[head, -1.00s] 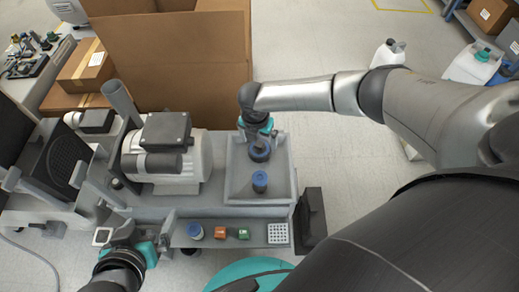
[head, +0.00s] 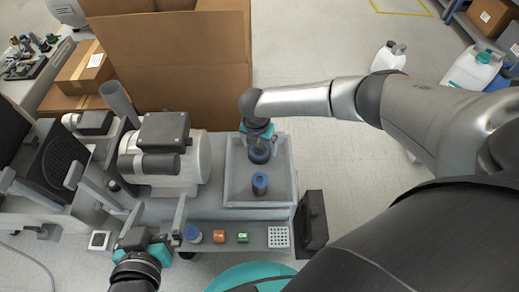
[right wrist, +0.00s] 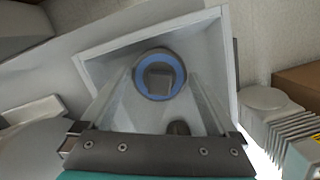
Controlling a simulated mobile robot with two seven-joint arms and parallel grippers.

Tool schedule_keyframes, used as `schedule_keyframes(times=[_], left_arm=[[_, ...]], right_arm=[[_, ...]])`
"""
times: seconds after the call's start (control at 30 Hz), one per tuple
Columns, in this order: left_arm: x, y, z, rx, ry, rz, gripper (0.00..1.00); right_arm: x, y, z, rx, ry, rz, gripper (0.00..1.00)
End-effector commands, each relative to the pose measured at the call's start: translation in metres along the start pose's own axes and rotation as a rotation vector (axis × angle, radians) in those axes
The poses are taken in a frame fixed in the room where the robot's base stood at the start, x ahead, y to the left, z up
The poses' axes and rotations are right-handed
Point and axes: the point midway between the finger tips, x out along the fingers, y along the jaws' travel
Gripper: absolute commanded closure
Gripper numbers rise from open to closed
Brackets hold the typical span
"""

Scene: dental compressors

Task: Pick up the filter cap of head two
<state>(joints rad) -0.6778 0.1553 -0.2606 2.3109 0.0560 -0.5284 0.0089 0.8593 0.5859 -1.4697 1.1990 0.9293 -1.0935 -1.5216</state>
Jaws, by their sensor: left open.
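Two blue-and-dark round caps are in the grey tray of the compressor. The nearer cap (head: 260,183) stands clear in the head view. The farther cap (head: 259,154) is directly below my right gripper (head: 258,140), which partly hides it. The right wrist view shows a blue-ringed cap (right wrist: 159,75) with a grey square top between the fingertips of my right gripper (right wrist: 160,80). The fingers stand apart, one on each side; whether they touch the cap is unclear. I cannot tell which head each cap belongs to. My left gripper (head: 157,213) is open and empty at the compressor's front edge.
A motor (head: 165,160) stands left of the tray (head: 230,170). The front shelf holds a blue-lidded jar (head: 193,234), an orange block (head: 219,237), a green block (head: 243,237) and a white perforated block (head: 279,237). A large cardboard box (head: 170,70) stands behind.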

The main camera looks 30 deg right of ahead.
Motion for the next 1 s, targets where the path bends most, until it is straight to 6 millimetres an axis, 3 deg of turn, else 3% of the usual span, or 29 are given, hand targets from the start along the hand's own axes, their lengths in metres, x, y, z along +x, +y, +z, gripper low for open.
schedule_keyframes(times=[0.07,0.53,1.0], left_arm=[[0.0,-0.0001,0.0001,0.0,-0.001,0.0,0.0],[0.0,-0.0003,0.0002,0.001,-0.002,-0.001,0.0],[-0.0014,-0.0036,0.0008,0.005,-0.033,-0.01,0.0]], right_arm=[[-0.0001,0.0001,0.0,0.0,0.0,0.0,0.16],[0.0,-0.0001,0.0,0.0,0.0,0.0,0.69],[-0.004,-0.0002,0.0007,0.0,0.0,0.0,0.69]])
